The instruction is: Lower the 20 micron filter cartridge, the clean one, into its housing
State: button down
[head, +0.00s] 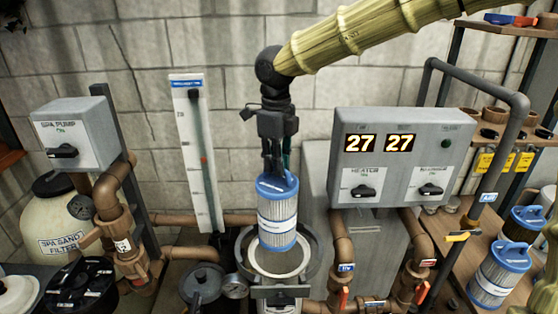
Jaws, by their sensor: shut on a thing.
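My gripper (274,166) is shut on the top handle of a blue-capped filter cartridge (277,228). The cartridge has pale blue pleated sides and a white label band whose print I cannot read. It hangs upright, and in the head view its lower end overlaps the round opening of the grey filter housing (313,262). I cannot tell from this one view whether its bottom is above the rim or just inside it. The housing's inner white ring shows around the cartridge's lower end.
More blue-capped cartridges (498,272) stand on the wooden bench at right. A grey control box (403,155) reading 27 27 and a bent grey pipe (478,72) rise right of the housing. A gauge (235,286) and a dark round lid (202,284) sit left. A tall white level board (195,150) stands behind.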

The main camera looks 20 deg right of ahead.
aim_at(279, 182)
jog(key=shift+s+d+f+b, duration=0.1)
jog(key=shift+d+f+b, duration=0.05)
jog(key=shift+f+b, duration=0.3)
jog(key=shift+s+d+f+b, duration=0.1)
jog(key=shift+d+f+b, duration=0.05)
jog(key=shift+f+b, duration=1.15)
jog(key=shift+f, duration=0.05)
jog(key=shift+f+p, duration=0.25)
jog(key=shift+p, duration=0.05)
jog(key=shift+p, duration=0.5)
dwell(0.4)
